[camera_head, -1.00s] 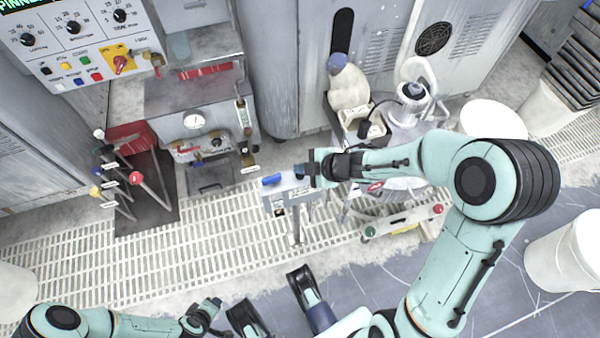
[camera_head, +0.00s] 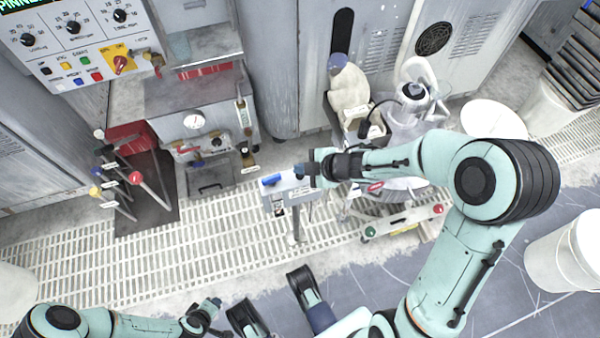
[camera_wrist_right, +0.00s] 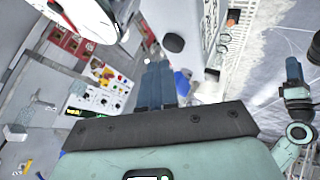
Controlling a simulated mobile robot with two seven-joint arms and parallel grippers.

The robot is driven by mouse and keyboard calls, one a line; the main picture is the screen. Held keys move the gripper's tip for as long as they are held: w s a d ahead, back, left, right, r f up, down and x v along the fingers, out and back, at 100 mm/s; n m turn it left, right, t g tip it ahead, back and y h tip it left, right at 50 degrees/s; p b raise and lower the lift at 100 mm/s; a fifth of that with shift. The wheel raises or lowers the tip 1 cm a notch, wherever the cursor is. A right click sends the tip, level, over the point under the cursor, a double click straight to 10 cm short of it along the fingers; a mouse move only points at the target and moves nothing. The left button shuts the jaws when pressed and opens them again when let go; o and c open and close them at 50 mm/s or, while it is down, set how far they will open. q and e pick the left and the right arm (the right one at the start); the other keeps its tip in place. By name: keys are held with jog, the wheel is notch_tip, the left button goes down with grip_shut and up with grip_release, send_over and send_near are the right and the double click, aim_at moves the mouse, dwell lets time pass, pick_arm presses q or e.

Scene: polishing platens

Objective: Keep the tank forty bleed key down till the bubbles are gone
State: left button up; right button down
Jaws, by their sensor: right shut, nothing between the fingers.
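A small grey box on a post (camera_head: 293,195) stands on the grating, with a blue key (camera_head: 271,180) on its top left. I cannot read its labels, so I cannot tell which key is tank forty's bleed key. My right gripper (camera_head: 308,172) is at the box's right side, fingers shut and empty. In the right wrist view its closed fingers (camera_wrist_right: 160,85) point toward a pale box with a black round knob (camera_wrist_right: 173,43); contact cannot be told. My left gripper (camera_head: 207,312) is low at the left, away from the box; its jaws are too small to judge. No bubbles can be made out.
A control panel (camera_head: 92,45) with dials and buttons is at the upper left. Levers with coloured knobs (camera_head: 136,178) stand below it. A white-topped apparatus (camera_head: 412,100) is right of the box. White buckets (camera_head: 565,255) stand at the right. A gauge (camera_wrist_right: 85,15) fills the wrist view's upper left.

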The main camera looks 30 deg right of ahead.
aim_at(303, 176)
jog(key=shift+f, duration=0.15)
jog(key=shift+f, duration=0.25)
jog(key=shift+f+b, duration=0.45)
jog(key=shift+b, duration=0.15)
dwell(0.3)
jog(key=shift+r, duration=0.1)
dwell(1.8)
jog(key=shift+r+p, duration=0.8)
jog(key=shift+p, duration=0.2)
notch_tip(303, 176, up, 5)
jog(key=p, duration=0.5)
